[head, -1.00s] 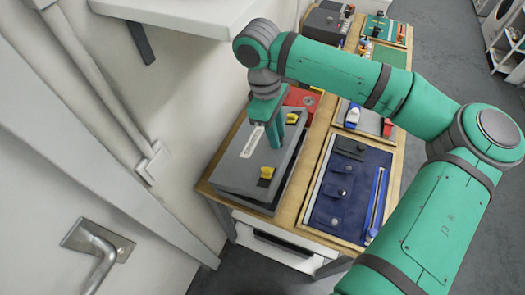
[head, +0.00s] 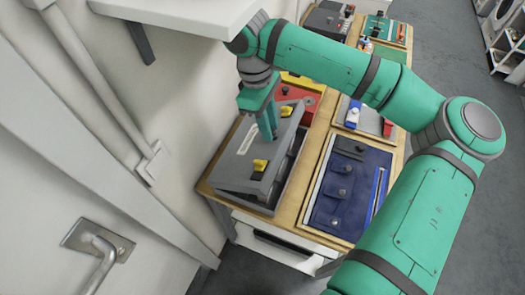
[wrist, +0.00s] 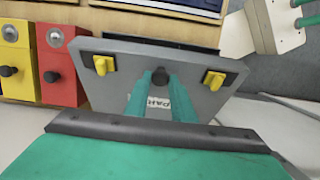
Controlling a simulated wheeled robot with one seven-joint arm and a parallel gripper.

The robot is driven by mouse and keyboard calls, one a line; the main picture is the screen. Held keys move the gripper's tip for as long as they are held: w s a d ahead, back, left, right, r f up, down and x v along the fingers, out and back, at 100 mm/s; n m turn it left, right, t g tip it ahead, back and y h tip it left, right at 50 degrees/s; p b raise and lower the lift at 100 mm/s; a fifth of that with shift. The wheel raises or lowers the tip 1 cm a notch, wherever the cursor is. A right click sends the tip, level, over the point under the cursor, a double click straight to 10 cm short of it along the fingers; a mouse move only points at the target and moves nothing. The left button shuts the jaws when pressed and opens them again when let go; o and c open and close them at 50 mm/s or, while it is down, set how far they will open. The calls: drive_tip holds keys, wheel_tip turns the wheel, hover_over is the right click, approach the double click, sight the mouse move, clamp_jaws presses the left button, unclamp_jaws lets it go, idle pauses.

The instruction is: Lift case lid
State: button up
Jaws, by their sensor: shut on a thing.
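The grey case (head: 272,203) sits on the wooden bench at the left. Its lid (head: 238,166) is tilted up, with a dark gap along its right side in the head view. Two yellow latches (head: 260,165) are on the lid's edge. My gripper (head: 269,134) is at the lid's edge between the latches. In the wrist view my gripper (wrist: 160,88) is shut on a dark knob (wrist: 160,73) on the lid, and its fingers partly cover a white label (wrist: 150,101). The inside of the case is mostly hidden.
A blue panel board (head: 345,190) lies right of the case. Red (head: 303,97) and yellow boxes stand behind it. A white shelf (head: 190,12) overhangs at the upper left, close to my arm. The wall is on the left.

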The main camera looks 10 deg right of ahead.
sight(260, 139)
drive_tip(key=shift+a, duration=0.1)
drive_tip(key=shift+w+a+r, duration=0.7)
drive_tip(key=shift+a+r, duration=0.2)
drive_tip(key=shift+a, duration=0.1)
